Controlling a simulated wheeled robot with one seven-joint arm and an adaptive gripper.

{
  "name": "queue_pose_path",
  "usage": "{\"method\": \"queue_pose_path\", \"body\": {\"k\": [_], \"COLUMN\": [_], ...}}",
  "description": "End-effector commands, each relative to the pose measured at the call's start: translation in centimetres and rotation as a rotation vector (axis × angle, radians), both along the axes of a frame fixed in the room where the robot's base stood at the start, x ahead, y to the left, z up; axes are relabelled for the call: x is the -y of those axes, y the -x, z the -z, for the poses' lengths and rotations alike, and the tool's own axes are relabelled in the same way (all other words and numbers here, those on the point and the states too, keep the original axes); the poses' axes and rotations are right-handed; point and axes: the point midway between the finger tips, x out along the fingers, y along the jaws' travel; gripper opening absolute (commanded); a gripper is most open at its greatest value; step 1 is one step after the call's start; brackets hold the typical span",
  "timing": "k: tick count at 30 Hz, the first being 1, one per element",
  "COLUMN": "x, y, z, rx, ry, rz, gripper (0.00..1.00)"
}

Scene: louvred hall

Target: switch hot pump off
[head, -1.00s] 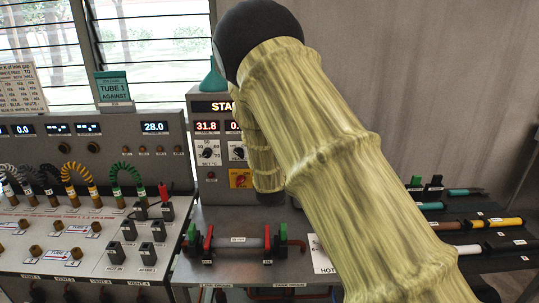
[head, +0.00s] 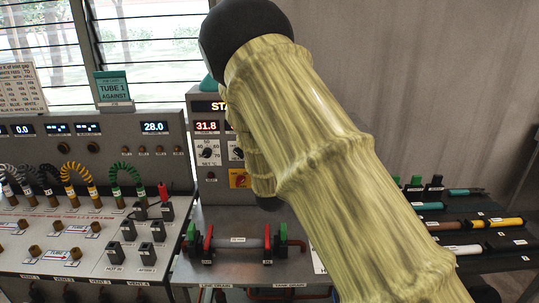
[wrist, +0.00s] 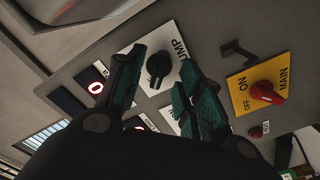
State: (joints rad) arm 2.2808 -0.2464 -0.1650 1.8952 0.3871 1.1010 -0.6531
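The pump knob (wrist: 158,66) is black and sits on a white plate marked PUMP in the wrist view. My gripper (wrist: 158,72) is open, with a dark-green-padded finger on either side of the knob as seen there. I cannot tell whether the fingers touch it. In the head view only a sliver of the knob's white plate (head: 233,146) shows beside my arm, and my gripper is hidden. The control box (head: 203,178) there has a red display (head: 206,126) reading 31.8.
The red MAIN knob (wrist: 263,91) on its yellow plate is right of the fingers. A black set-temperature knob (head: 207,153) is on the box's left. A tube assembly (head: 238,242) lies on the bench below. Coloured tubes (head: 470,223) lie on the dark rack at right.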

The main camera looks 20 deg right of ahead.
Motion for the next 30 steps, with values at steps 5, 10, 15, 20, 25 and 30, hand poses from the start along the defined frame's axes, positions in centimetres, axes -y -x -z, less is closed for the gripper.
{"method": "queue_pose_path", "body": {"k": [5, 10, 15, 20, 25, 30], "x": [-0.5, -0.9, -1.2, -1.4, -1.4, -1.3], "y": [1.6, 3.1, 4.4, 4.9, 4.9, 4.6], "z": [-0.1, 0.0, -0.1, -0.1, -0.1, -0.1], "rx": [0.0, 0.0, 0.0, 0.001, 0.001, 0.001], "ry": [0.001, 0.002, 0.001, 0.001, 0.001, 0.0], "rz": [-0.001, -0.001, -0.001, 0.0, 0.0, 0.0], "gripper": [0.37, 0.37, 0.37, 0.37, 0.37, 0.37]}}
